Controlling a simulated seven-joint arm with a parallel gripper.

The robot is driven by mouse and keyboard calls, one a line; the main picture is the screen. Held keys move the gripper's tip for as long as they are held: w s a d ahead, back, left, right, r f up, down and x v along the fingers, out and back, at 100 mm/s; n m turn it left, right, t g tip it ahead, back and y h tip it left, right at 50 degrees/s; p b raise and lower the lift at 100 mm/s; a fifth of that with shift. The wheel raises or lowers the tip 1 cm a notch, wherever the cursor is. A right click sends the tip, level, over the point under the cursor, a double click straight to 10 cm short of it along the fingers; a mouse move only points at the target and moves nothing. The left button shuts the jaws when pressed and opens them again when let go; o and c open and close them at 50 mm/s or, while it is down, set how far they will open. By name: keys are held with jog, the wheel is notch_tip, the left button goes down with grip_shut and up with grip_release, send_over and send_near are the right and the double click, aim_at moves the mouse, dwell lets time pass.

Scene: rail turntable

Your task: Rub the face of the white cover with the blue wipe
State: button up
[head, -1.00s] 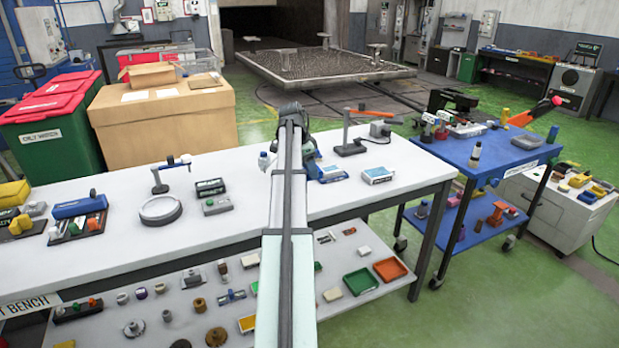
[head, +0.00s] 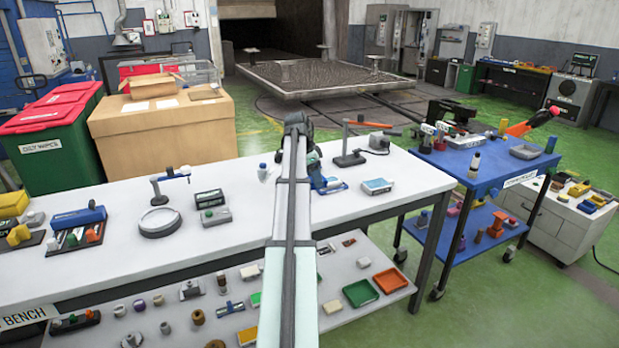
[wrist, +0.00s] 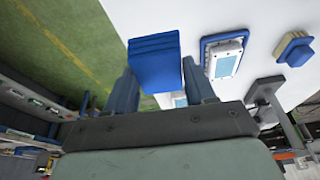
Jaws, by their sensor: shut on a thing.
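The blue wipe (wrist: 155,62), a thick folded block, is held between the two fingers of my gripper (wrist: 159,92). A white cover (wrist: 224,60) with a pale blue face sits on a blue base, right of the gripper in the wrist view. In the head view my arm hides much of the gripper.
A stand (head: 350,159) with a red bar is close behind the gripper. A grey device (head: 379,141) sits farther back. A round ring (head: 160,221) on the white bench (head: 250,225) lies to the left. A blue cart (head: 480,165) stands to the right.

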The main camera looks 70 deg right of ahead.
send_near(338, 178)
jog(key=w+a+r, duration=0.2)
jog(key=w+a, duration=0.2)
jog(key=shift+s+f, duration=0.1)
jog(key=shift+f, duration=3.1)
jog(key=shift+s+d+f, duration=0.25)
jog(key=shift+d+f, duration=0.1)
jog(key=shift+f, duration=0.15)
jog(key=shift+s+d+f, duration=0.1)
jog(key=shift+s+d, duration=2.6)
jog(key=shift+w+a, duration=2.9)
jog(key=shift+a, duration=0.1)
jog(key=shift+w, duration=0.1)
notch_tip(338, 178, up, 8)
